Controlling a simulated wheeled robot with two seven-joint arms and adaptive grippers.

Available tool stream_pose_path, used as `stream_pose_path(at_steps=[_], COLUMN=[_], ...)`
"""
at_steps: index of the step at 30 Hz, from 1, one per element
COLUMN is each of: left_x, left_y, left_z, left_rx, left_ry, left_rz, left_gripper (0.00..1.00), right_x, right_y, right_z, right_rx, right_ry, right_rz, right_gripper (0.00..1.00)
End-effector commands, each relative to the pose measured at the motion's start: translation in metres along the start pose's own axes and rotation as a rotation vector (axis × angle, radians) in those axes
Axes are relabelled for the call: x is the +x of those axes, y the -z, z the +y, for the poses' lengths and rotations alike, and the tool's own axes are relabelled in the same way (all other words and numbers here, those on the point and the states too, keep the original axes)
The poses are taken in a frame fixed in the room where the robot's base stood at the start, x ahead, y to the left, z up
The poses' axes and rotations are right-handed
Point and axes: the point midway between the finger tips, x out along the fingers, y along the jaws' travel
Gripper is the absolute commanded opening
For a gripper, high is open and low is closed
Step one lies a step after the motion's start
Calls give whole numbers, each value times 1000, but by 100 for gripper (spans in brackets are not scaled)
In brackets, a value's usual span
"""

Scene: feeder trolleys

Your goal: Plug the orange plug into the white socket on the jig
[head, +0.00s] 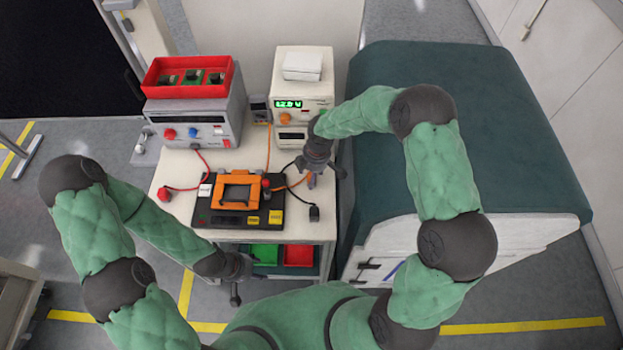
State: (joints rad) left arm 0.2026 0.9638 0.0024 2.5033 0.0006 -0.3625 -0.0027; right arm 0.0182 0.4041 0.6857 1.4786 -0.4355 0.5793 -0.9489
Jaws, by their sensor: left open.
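The jig (213,216) is a black board on the trolley top with an orange frame (238,190) on it. A small white block (205,190), which looks like the white socket, sits at its back left corner. An orange lead (292,184) runs from the jig's right side to beneath my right gripper (320,172). An orange plug is not clearly visible; the gripper may hide it. My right gripper points down right of the jig, and whether its fingers grip anything is unclear. My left gripper (238,286) is open and empty, low in front of the trolley.
A red plug (163,195) lies left of the jig and a black plug (314,213) right of it. A grey power supply (195,122) carrying a red bin (188,91), and a white meter unit (302,98), stand behind. A green-covered machine (470,120) closes the right side.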

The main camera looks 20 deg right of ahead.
Motion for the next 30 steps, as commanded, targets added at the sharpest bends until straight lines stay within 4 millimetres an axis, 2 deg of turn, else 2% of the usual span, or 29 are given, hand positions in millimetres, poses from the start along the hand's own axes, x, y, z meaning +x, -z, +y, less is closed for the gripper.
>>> stream_pose_path(at_steps=[3,12,18,30], left_x=[1,0,0,0], left_y=[0,0,0,0], left_z=[0,0,0,0], left_rx=[0,0,0,0], left_ry=[0,0,0,0], left_rz=[0,0,0,0], left_gripper=[54,54,54,54], right_x=[8,7,7,6], right_y=[0,0,0,0], right_z=[0,0,0,0], right_rx=[1,1,1,1], right_ry=[0,-1,-1,-1], right_rz=[0,1,1,1], right_gripper=[61,61,6,6])
